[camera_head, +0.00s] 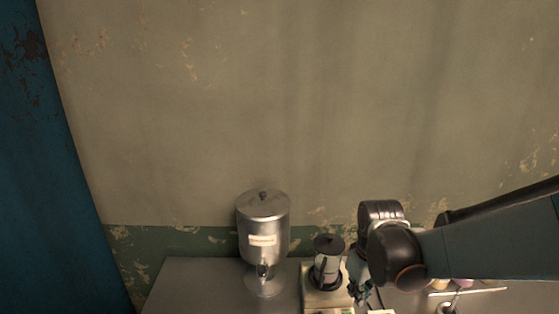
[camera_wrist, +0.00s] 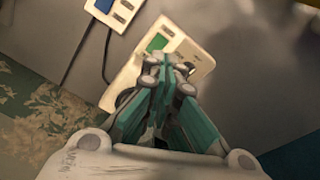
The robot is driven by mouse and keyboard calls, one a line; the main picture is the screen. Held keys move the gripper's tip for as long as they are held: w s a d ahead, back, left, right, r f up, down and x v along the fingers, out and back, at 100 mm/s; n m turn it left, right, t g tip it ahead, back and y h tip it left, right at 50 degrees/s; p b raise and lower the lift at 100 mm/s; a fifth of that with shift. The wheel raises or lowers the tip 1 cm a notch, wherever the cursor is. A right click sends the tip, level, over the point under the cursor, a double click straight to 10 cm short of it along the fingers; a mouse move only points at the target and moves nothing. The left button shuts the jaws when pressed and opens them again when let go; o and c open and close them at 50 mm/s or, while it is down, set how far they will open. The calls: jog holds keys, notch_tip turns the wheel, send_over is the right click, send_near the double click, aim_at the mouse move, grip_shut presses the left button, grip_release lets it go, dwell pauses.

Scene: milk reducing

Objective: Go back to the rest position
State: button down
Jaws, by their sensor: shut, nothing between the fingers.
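My gripper (camera_wrist: 172,66) is shut and empty in the wrist view. Its fingertips overlap a cream-coloured device (camera_wrist: 125,80) with a green panel on the metal table below. In the head view my gripper (camera_head: 360,288) hangs just right of a lidded jug (camera_head: 327,262), partly hidden by my arm. The jug stands upright on a cream base (camera_head: 313,300). I cannot tell from these views whether the fingers touch the device.
A metal dispenser (camera_head: 263,232) with a tap stands left of the jug on the grey table (camera_head: 190,285). A second cream device (camera_wrist: 115,10) with a blue panel and a dark cable lies nearby. Small items (camera_head: 462,283) sit right, partly behind my arm. A wall (camera_head: 250,100) rises behind.

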jog(key=s+r+m+t+b, duration=0.2)
jog(key=s+r+m+t, duration=0.3)
jog(key=s+r, duration=0.5)
jog(key=shift+s+t, duration=0.5)
jog(key=shift+s, duration=1.15)
